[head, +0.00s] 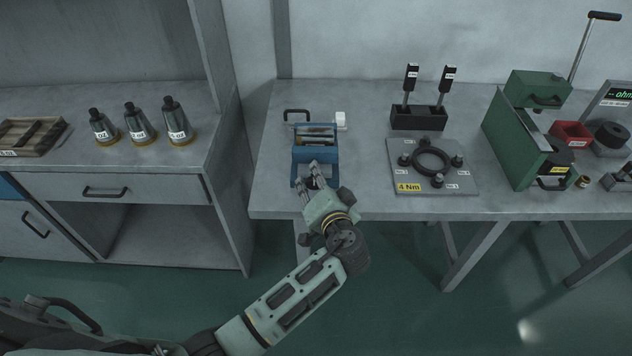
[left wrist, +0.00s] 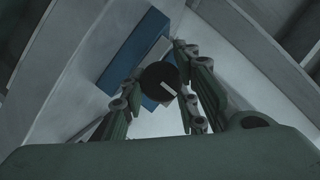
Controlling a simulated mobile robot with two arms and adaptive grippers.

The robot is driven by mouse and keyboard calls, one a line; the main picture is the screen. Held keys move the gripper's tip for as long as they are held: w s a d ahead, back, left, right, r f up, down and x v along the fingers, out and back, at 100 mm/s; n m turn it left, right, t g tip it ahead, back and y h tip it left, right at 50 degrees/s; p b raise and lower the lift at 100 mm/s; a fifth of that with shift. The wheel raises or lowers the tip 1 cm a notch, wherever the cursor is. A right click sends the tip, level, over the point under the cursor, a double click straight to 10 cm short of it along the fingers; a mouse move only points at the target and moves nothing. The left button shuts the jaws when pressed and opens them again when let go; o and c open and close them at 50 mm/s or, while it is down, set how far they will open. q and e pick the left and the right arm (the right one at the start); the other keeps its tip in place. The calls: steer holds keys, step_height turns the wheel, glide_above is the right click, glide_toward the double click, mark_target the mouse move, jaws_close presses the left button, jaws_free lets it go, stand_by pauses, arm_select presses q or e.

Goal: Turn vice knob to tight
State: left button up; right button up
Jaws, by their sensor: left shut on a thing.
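The blue vice (head: 316,152) stands near the left front edge of the table, with something held between its jaws. My left gripper (head: 314,175) is at the front of the vice, shut on the vice knob. In the left wrist view the black round knob (left wrist: 160,80) with a light pointer line sits between the two fingers of the left gripper (left wrist: 158,90), in front of the blue vice body (left wrist: 132,50). The fingers hide most of the knob in the head view. My right gripper is not in view.
To the right are a black holder with two upright tools (head: 418,118), a grey plate with a black ring (head: 433,183) and a green press (head: 525,130). Several cone-shaped flasks (head: 140,125) stand on the left cabinet.

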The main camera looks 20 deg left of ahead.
arm_select(q)
steer(key=shift+d+f, duration=0.15)
steer(key=shift+f, duration=0.1)
